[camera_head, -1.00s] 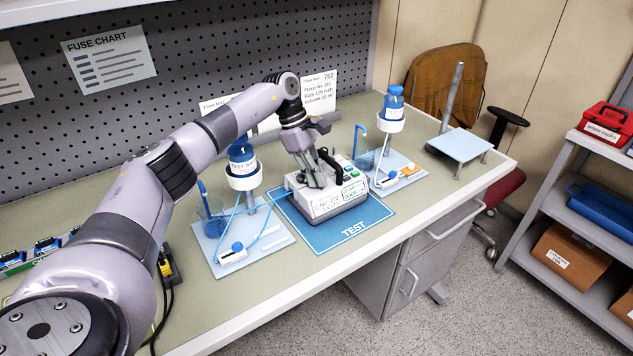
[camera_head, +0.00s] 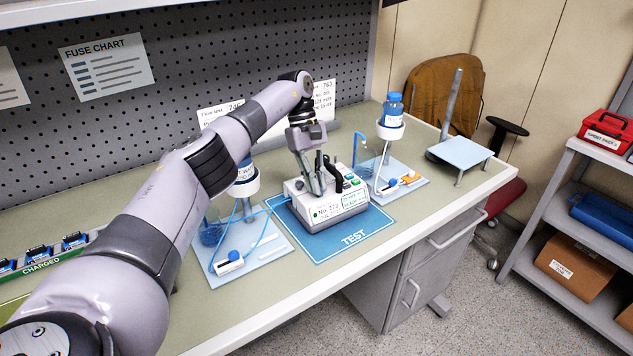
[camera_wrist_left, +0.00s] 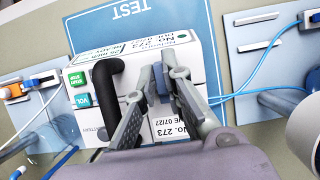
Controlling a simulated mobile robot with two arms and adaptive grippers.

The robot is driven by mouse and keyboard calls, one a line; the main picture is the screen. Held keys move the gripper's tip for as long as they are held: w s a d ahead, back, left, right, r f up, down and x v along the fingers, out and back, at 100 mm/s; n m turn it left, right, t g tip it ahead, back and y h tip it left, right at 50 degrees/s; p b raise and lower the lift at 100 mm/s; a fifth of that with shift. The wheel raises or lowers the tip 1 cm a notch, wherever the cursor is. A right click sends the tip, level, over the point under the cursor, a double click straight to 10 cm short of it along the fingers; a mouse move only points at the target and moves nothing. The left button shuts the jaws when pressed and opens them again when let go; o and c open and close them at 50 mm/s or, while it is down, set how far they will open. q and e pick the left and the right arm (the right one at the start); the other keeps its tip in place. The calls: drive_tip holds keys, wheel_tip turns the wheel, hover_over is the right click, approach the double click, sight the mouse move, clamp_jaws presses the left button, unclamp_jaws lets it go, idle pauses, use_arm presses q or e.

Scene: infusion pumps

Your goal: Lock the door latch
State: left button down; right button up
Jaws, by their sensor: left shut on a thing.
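The pump (camera_head: 333,207), a white box with labels reading No. 273, stands on the blue TEST mat (camera_head: 352,238). It also shows in the wrist view (camera_wrist_left: 205,60), with a black handle (camera_wrist_left: 105,80) and green and teal buttons. My left gripper (camera_head: 318,188) reaches down onto the pump top beside the handle. In the wrist view its fingertips (camera_wrist_left: 162,78) are closed on a small dark blue-grey piece (camera_wrist_left: 163,84), which looks like the door latch. The fingers hide most of it, so I cannot tell its exact position. My right gripper is not in view.
Bottle stands on light-blue plates flank the mat: the left plate (camera_head: 272,252) and the right bottle (camera_head: 393,108). Blue tubing runs to the pump's left side. A raised platform (camera_head: 460,152) stands at the bench's right end. A green charger rack (camera_head: 45,265) lies at left.

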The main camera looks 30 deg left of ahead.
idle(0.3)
use_arm(q)
drive_tip(key=c, duration=1.7)
unclamp_jaws()
wheel_tip(320, 180, up, 10)
drive_tip(key=shift+s+f, duration=0.1)
